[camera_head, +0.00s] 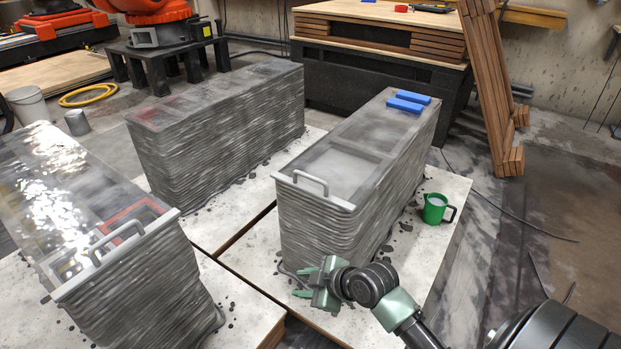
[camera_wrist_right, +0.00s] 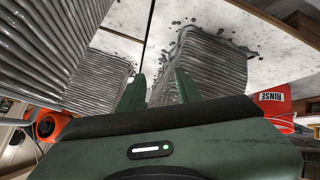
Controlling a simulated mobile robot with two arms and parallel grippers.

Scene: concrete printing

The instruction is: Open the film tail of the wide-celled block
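Three grey layered printed blocks stand on pale boards. The right block (camera_head: 350,215) has clear film on top, with a wide pale cell (camera_head: 340,168) showing through near its front end. A pale bar with a handle (camera_head: 312,190) lies across that front end. The left block (camera_head: 150,285) has glossy film and a similar handled bar (camera_head: 108,258). The rear block (camera_head: 225,140) has dull film. Which block is wide-celled is not certain. My right gripper (camera_head: 300,282) is open and empty, low beside the right block's front base; its spread fingers (camera_wrist_right: 158,92) show in the wrist view. My left gripper is not in view.
Two blue bars (camera_head: 408,102) lie on the right block's far end. A green jug (camera_head: 436,208) stands on the board to its right. A red frame (camera_head: 130,222) shows on the left block. A red RINSE container (camera_wrist_right: 272,103) shows in the wrist view.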

